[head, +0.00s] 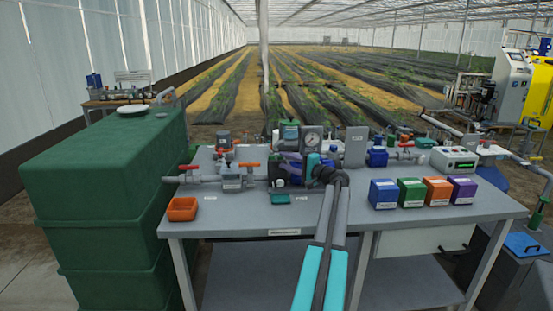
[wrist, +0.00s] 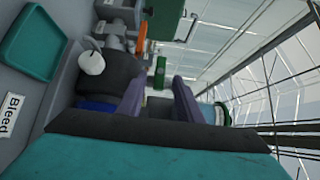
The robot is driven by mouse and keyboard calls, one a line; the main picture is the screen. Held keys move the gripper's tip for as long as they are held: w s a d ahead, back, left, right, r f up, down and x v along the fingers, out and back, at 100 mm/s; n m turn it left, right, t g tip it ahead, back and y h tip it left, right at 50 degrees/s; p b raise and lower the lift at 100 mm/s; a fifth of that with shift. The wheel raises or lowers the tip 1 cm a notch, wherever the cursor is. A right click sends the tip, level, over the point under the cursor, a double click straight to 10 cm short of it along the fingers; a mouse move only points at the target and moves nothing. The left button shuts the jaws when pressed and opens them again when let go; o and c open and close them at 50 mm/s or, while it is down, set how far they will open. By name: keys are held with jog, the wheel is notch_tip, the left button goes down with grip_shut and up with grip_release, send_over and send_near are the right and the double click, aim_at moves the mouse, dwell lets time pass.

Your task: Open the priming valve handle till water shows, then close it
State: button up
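My gripper (wrist: 157,82) is open, with its two purple-grey fingers apart and nothing clasped between them. A small green part (wrist: 160,72) shows beyond the gap, apparently clear of the fingers. In the head view my gripper (head: 290,160) is over the middle of the bench, at the pump fittings, partly hidden by my wrist. An orange lever handle (head: 250,165) lies flat on the pipework to its left; an orange handle also shows upright in the wrist view (wrist: 142,44). A red lever (head: 188,168) sits further left. No readable label tells which handle is the priming valve's. No water is visible.
A white knob (wrist: 91,63), a teal tray (wrist: 35,45) and a "Bleed" label (wrist: 12,115) are left of my fingers. A pressure gauge (head: 312,138) stands close behind. Coloured boxes (head: 411,192) line the right; an orange bin (head: 182,209) sits front left. The bench front is mostly clear.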

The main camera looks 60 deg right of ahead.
aim_at(278, 158)
jog(key=shift+w+d, duration=0.25)
jog(key=shift+w, duration=1.15)
jog(key=shift+w+d, duration=0.2)
jog(key=shift+w, duration=1.15)
jog(key=shift+c, duration=0.2)
jog(key=c, duration=0.7)
jog(key=shift+a, duration=0.25)
grip_shut()
jog(key=shift+d, duration=0.2)
